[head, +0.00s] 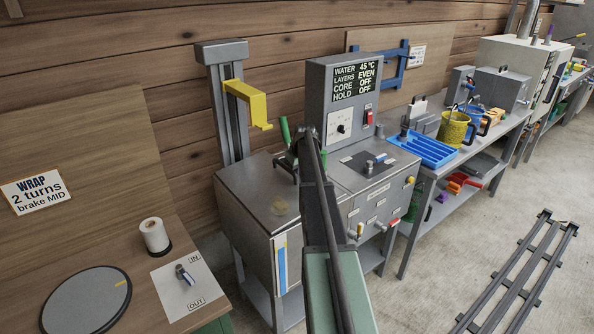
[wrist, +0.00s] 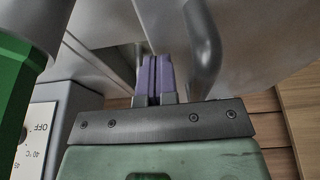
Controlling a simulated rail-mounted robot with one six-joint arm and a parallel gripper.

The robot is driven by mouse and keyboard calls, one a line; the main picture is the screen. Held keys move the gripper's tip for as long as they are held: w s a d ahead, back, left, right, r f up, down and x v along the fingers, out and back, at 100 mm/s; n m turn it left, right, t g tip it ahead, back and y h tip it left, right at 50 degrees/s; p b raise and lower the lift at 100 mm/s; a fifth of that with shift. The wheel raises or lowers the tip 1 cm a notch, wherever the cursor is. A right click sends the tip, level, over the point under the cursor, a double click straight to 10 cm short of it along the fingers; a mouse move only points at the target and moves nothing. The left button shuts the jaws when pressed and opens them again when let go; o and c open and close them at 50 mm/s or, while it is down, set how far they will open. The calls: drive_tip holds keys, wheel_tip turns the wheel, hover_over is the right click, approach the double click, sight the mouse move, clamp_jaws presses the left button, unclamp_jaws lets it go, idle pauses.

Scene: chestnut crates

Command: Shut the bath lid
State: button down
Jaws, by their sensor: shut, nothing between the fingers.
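The bath (head: 252,258) is a grey steel tank in the head view, left of the control panel. Its grey top (head: 245,190) looks flat, with a faint brownish round mark near the front. I cannot tell how far the lid is open. In the wrist view, a curved grey handle bar (wrist: 205,50) runs beside grey sheet metal. My gripper (wrist: 155,62) has purple fingers, shut together and empty, just left of that bar. Whether they touch it is unclear. In the head view my arm crosses the bath's right side and hides part of it and most of the gripper.
A panel (head: 345,70) reads water 45 °C, layers even, core off, hold off. A yellow bracket (head: 248,103) on a column stands behind the bath. A blue tray (head: 422,148) and mugs sit on the right bench. A floor rail (head: 520,275) lies at right.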

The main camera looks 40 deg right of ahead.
drive_tip(key=f+b, duration=0.3)
drive_tip(key=shift+d+f, duration=0.2)
drive_tip(key=shift+d, duration=0.05)
drive_tip(key=shift+s+r, duration=0.15)
drive_tip(key=shift+r, duration=0.15)
drive_tip(key=w+p+v, duration=0.1)
drive_tip(key=p+v, duration=1.3)
drive_tip(key=shift+w+d+r, duration=0.2)
drive_tip(key=shift+d, duration=0.35)
